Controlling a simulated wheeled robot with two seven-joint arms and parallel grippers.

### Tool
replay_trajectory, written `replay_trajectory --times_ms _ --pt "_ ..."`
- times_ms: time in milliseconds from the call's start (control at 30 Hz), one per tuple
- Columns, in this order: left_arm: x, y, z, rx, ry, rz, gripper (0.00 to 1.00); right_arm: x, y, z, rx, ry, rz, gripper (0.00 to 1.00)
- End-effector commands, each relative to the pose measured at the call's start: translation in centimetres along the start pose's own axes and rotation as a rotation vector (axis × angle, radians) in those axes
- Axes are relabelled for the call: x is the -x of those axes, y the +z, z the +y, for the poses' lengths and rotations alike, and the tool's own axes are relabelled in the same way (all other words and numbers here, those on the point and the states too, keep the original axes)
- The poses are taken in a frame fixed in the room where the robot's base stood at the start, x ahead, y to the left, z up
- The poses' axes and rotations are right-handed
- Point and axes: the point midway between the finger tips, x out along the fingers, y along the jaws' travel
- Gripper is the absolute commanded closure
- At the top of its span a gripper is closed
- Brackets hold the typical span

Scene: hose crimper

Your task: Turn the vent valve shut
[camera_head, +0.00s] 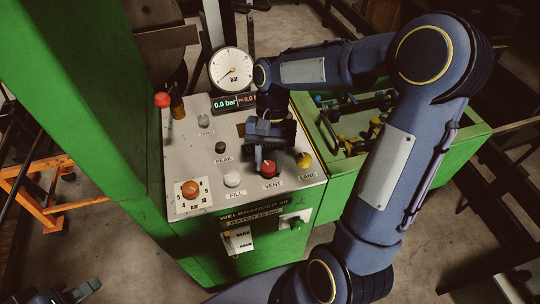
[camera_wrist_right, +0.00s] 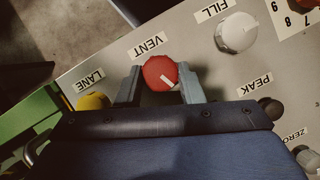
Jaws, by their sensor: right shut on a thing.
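The vent valve is a round red knob (camera_head: 268,169) above the VENT label on the grey panel. In the right wrist view the red knob (camera_wrist_right: 160,73) has a white pointer mark slanting toward the lower right. My right gripper (camera_head: 267,156) reaches down over the panel, and its fingers (camera_wrist_right: 160,84) are shut on the knob from both sides. A round dial gauge (camera_head: 232,68) stands above a display (camera_head: 234,103) that reads 0.0 bar at left; its right part is partly hidden by my arm. My left gripper (camera_head: 68,291) is at the bottom left corner, open and empty, away from the panel.
Beside the vent knob are a white FILL knob (camera_head: 232,180) and a yellow LANE knob (camera_head: 304,160). A black PEAK button (camera_head: 220,147), an orange knob (camera_head: 190,190) and a red-tipped lever (camera_head: 162,100) are further left. A green tray (camera_head: 440,150) with fittings stands at right.

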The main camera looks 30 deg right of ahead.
Motion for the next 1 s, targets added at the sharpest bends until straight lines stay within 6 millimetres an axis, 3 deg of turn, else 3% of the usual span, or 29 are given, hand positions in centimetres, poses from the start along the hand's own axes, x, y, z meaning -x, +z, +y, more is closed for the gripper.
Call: replay_trajectory --times_ms 400,1000 --pt "1.7 -0.9 0.8 0.0 0.0 0.0 0.64 0.2 0.1 -0.4 0.367 0.152 0.0 0.89" --pt "2.6 -1.3 1.2 0.0 0.0 0.0 0.64 0.0 0.3 -0.7 0.875 0.363 0.002 0.89"
